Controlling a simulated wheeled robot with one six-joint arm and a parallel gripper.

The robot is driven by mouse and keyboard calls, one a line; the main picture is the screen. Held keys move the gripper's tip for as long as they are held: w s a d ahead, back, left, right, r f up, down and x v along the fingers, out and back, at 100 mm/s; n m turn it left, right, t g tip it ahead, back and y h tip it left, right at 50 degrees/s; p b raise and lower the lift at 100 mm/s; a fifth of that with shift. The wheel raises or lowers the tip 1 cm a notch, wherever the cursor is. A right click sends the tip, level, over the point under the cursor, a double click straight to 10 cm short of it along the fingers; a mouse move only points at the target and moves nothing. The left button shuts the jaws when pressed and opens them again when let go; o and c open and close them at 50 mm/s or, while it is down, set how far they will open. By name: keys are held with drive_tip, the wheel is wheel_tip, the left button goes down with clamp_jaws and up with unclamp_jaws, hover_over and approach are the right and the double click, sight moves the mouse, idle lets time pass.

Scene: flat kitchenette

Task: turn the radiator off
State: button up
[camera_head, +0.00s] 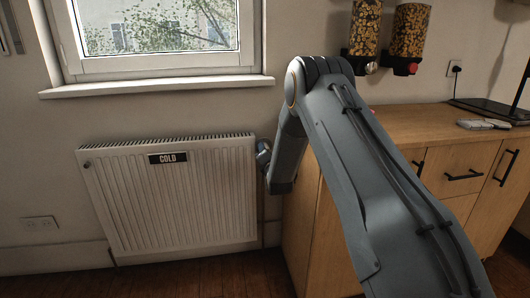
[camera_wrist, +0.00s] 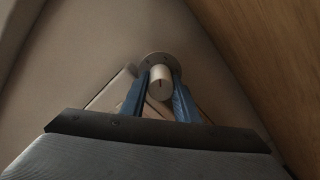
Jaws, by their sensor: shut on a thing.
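The white radiator (camera_head: 175,200) hangs on the wall under the window, with a black "COLD" label (camera_head: 168,158) near its top. In the wrist view a pale round valve knob (camera_wrist: 160,76) with a dark mark on its face sits between the blue fingers of my gripper (camera_wrist: 160,88). The fingers are shut on the knob from both sides. In the head view my gripper is mostly hidden behind my arm, at the radiator's right edge.
A wooden cabinet (camera_head: 300,225) stands close to the right of the radiator, leaving a narrow gap. The window sill (camera_head: 160,87) is above. Two food dispensers (camera_head: 409,30) hang over the worktop. The floor in front of the radiator is clear.

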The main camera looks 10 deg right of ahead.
drive_tip(key=n, duration=0.3)
drive_tip(key=shift+f+n, duration=0.1)
drive_tip(key=shift+n, duration=2)
drive_tip(key=o, duration=1.1)
drive_tip(key=s+p, duration=0.1)
drive_tip(key=s, duration=0.6)
drive_tip(key=shift+s, duration=0.4)
drive_tip(key=shift+a, duration=0.1)
